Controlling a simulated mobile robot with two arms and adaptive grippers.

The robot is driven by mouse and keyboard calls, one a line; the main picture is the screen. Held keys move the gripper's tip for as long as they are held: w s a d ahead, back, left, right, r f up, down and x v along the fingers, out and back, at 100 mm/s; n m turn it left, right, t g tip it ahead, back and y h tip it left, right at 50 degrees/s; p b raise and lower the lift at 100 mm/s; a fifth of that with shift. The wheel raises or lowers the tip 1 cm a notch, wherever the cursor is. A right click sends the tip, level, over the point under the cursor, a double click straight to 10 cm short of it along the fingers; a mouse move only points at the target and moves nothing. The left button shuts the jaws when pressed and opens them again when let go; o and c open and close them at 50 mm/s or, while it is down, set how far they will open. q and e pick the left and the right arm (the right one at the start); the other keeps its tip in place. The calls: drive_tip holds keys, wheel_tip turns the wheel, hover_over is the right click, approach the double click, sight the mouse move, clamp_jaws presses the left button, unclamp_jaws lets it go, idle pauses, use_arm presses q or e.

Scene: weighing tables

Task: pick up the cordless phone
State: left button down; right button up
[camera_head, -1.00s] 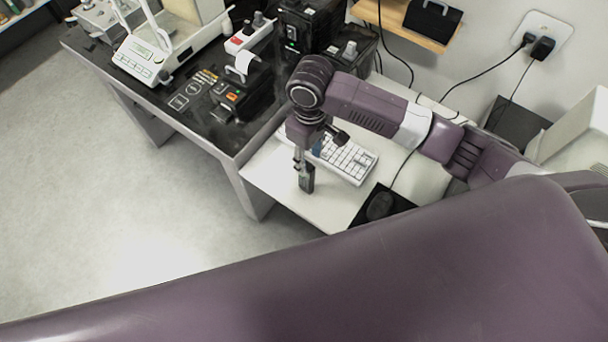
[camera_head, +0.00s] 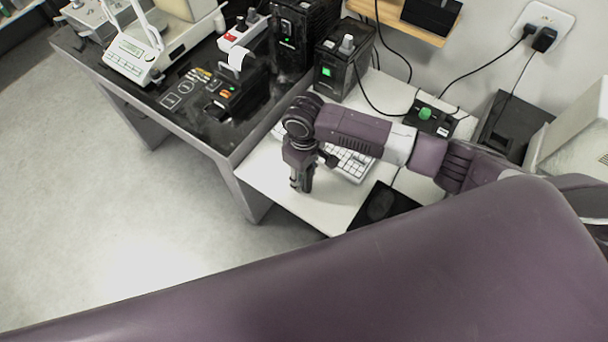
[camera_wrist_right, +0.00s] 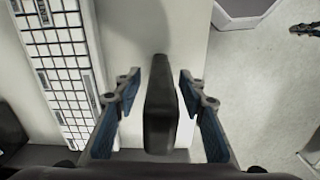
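The cordless phone, a dark upright block (camera_wrist_right: 161,112), stands on the white table between the fingers of my right gripper (camera_wrist_right: 160,98) in the right wrist view. The fingers, with blue inner pads, are spread, with a gap on each side of the phone. In the head view my right gripper (camera_head: 301,186) points down at the white table, left of the keyboard. There the phone cannot be told apart from the dark gripper. My left gripper is not in view.
A white keyboard (camera_wrist_right: 62,62) lies close beside the phone. It is partly behind my right arm in the head view (camera_head: 352,163). A black mouse pad (camera_head: 400,203) lies to the right. The black weighing table (camera_head: 188,112) with devices adjoins on the left.

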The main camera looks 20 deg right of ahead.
drive_tip(key=shift+f, duration=0.75)
drive_tip(key=shift+c, duration=0.6)
clamp_jaws()
drive_tip(key=shift+r, duration=0.1)
